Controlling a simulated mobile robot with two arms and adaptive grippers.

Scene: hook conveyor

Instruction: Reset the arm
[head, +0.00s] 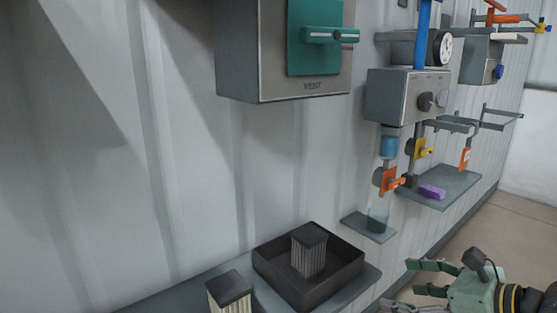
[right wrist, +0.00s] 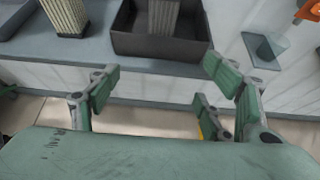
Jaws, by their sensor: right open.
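My right gripper (head: 426,278) is at the lower right of the head view, to the right of the shelf and in front of the wall. Its green-padded fingers are spread apart. In the right wrist view the open fingers (right wrist: 160,92) have nothing between them, with floor and wall behind. My left gripper does not show. A dark square tray (head: 277,285) sits on the grey shelf, with a dark-topped, ribbed block (head: 309,252) standing in it. A similar pale ribbed block (head: 229,292) stands outside the tray, to its left.
A metal VENT box (head: 245,60) with a teal panel and handle (head: 325,36) hangs on the wall above. Farther right are a small ledge with a glass (head: 377,218), orange and yellow valves, a purple block (head: 432,191) on another shelf, and control boxes. Floor is open at right.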

